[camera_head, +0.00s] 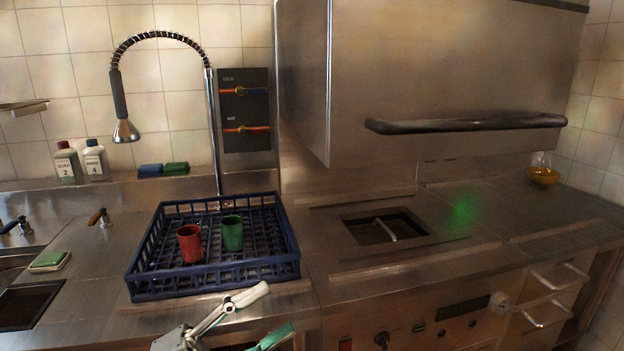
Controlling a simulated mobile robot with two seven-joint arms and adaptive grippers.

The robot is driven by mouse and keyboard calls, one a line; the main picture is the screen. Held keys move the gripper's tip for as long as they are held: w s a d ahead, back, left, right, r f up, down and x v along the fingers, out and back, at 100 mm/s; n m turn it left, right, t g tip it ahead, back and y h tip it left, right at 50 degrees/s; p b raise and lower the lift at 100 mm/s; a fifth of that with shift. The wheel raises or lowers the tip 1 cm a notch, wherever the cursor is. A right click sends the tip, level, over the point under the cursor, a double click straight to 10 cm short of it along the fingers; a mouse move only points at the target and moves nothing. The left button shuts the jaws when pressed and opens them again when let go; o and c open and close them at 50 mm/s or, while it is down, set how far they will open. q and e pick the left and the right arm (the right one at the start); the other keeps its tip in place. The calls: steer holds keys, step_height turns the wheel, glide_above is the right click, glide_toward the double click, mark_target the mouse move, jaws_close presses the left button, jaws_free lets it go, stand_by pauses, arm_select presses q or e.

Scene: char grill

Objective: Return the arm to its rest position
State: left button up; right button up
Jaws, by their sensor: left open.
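My left gripper (272,312) shows at the bottom edge, left of centre, in front of the blue dish rack. Its pale fingers are spread apart, with nothing visible between them. Part of its lower finger is cut off by the picture's edge. My right gripper is not in view.
The blue rack (213,283) stands on the steel counter and holds a red cup (189,243) and a green cup (232,232), both upright. A spray tap (125,130) hangs behind it. A steel hood machine (430,80) with a dark handle (465,124) is at right.

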arm_select(q)
steer(key=w+a+f+n+t+y, duration=0.1)
steer(key=a+f+n+t+y, duration=0.4)
steer(key=f+n, duration=0.45)
steer(key=w+a+f+n+t+y, duration=0.1)
steer(key=a+f+n+t+y, duration=0.25)
steer(key=f+n+y, duration=0.55)
steer(key=s+a+f+n+g+y, duration=0.1)
steer(key=s+a+f+n+g, duration=0.1)
steer(key=s+f, duration=0.5)
steer(key=s+a+f+n+g+y, duration=0.2)
steer(key=s+f, duration=0.6)
steer(key=f, duration=0.8)
steer(key=n+g, duration=0.2)
steer(key=g, duration=0.1)
steer(key=shift+a+f+y, duration=0.3)
steer(key=shift+f, duration=0.1)
